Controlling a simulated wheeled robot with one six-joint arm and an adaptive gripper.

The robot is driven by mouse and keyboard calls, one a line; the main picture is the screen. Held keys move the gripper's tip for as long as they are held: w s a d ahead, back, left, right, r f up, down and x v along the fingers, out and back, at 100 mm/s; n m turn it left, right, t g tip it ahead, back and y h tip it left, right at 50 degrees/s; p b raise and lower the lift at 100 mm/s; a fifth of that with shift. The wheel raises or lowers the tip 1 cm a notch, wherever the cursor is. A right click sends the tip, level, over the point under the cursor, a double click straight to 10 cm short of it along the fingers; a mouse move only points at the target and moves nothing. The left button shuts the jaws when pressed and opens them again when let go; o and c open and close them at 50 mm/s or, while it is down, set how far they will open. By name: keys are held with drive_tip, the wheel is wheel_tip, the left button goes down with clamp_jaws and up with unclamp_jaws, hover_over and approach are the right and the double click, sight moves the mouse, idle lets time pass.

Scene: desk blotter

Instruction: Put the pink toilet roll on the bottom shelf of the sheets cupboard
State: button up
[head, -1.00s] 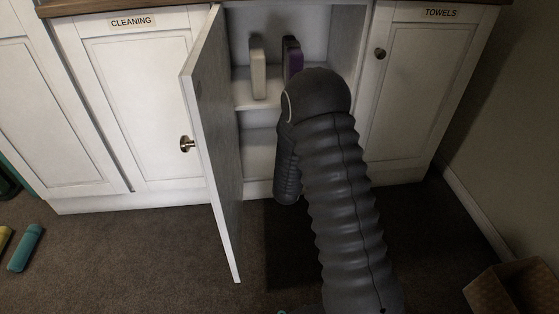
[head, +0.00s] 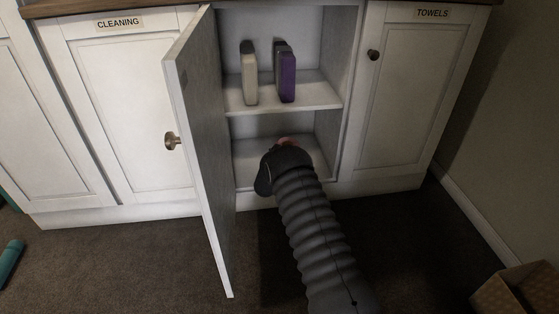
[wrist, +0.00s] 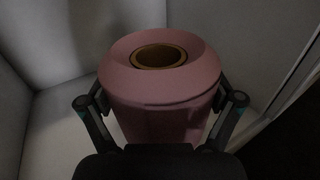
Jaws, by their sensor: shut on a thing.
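The pink toilet roll (wrist: 165,115) stands upright between the two fingers of my gripper (wrist: 162,98) in the wrist view, its brown core facing up. My gripper is shut on its sides. In the head view only a sliver of the roll (head: 286,141) shows past my arm, which hides the gripper. The open cupboard between the cleaning and towels doors has a bottom shelf (head: 246,163), and the roll is at or inside this lower compartment. Pale walls surround it in the wrist view. I cannot tell whether the roll touches the shelf. The cupboard's own label is not in view.
The cupboard door (head: 203,150) stands open on the left of my arm. The upper shelf (head: 312,95) above holds a cream item (head: 249,80) and a purple item (head: 287,78). A cardboard box (head: 515,292) is on the floor at right, a teal item (head: 10,262) at left.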

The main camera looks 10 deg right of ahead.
drive_tip(key=w+f, duration=0.1)
drive_tip(key=w+a, duration=0.1)
drive_tip(key=w+a+f+b, duration=0.1)
drive_tip(key=w, duration=0.1)
drive_tip(key=shift+f, duration=2.35)
drive_tip(key=shift+f, duration=0.1)
drive_tip(key=o, duration=0.9)
